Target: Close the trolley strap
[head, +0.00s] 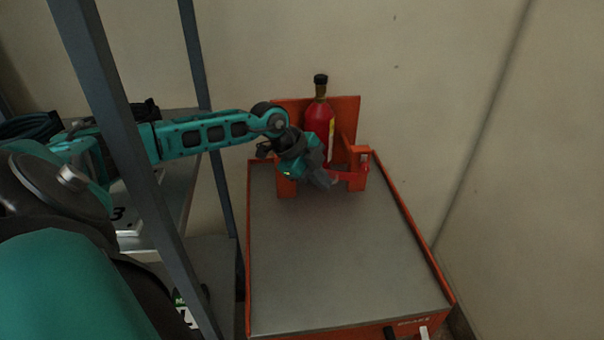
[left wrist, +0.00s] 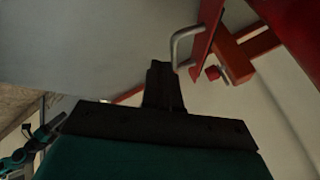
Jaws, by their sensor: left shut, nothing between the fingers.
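The orange trolley (head: 440,290) has a grey top and an upright orange back plate (head: 348,107). A red bottle (head: 319,118) with a dark cap stands upright against that plate. The red strap (head: 350,174) lies low in front of the bottle, reaching toward the right bracket (head: 358,155); my gripper hides its left part. In the left wrist view the strap (left wrist: 207,42) carries a pale loop handle (left wrist: 183,47). My left gripper (head: 331,182) is shut and empty, its fingertips (left wrist: 160,68) beside the handle. I cannot tell whether the strap is latched.
Shelves (head: 180,215) are at the left. Walls close in behind and to the right. The trolley top (head: 330,260) is clear in front of my gripper.

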